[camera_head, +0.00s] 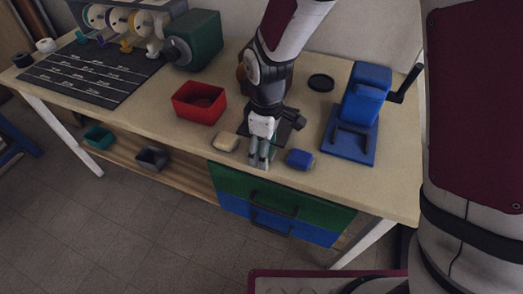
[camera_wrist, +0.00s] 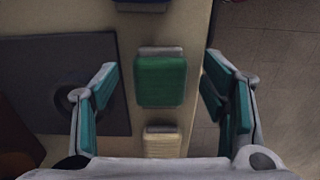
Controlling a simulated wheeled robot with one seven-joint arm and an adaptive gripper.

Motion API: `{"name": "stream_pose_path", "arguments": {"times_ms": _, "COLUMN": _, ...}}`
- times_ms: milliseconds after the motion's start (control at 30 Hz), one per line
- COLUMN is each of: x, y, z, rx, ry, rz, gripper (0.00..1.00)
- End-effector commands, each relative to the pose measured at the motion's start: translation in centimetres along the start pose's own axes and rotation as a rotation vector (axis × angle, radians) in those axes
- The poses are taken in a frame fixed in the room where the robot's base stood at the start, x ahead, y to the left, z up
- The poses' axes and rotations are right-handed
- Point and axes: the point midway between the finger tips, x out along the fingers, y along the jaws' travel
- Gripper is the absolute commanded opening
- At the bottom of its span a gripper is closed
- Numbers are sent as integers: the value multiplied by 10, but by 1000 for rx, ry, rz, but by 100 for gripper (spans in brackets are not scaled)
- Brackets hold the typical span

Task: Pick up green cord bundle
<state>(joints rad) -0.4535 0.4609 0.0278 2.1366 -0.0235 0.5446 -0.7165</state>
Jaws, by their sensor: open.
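The green cord bundle (camera_wrist: 160,82) lies on the table top near its front edge, in the middle of the wrist view, with a pale strip at one end. My gripper (camera_head: 260,163) points down over this spot, and its teal-padded fingers stand open. In the wrist view the bundle lies between the two fingers with a gap on each side, and neither finger touches it. In the head view my gripper hides most or all of the bundle. How high the fingertips are above the table is hard to tell.
A blue bundle (camera_head: 300,159) and a cream bundle (camera_head: 225,141) lie on either side of my gripper. A dark square mat (camera_wrist: 40,85) lies behind. A red bin (camera_head: 199,101) and a blue crank device (camera_head: 358,113) stand farther off. The table's front edge is close.

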Motion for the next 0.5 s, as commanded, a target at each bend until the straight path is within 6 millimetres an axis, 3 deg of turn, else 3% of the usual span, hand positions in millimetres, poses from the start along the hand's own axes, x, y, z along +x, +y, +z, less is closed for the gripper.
{"name": "stream_pose_path", "arguments": {"times_ms": 133, "x": 0, "y": 0, "z": 0, "rx": 0, "ry": 0, "rz": 0, "gripper": 67}}
{"name": "stream_pose_path", "arguments": {"times_ms": 333, "x": 0, "y": 0, "z": 0, "rx": 0, "ry": 0, "rz": 0, "gripper": 24}}
{"name": "stream_pose_path", "arguments": {"times_ms": 500, "x": 0, "y": 0, "z": 0, "rx": 0, "ry": 0, "rz": 0, "gripper": 24}}
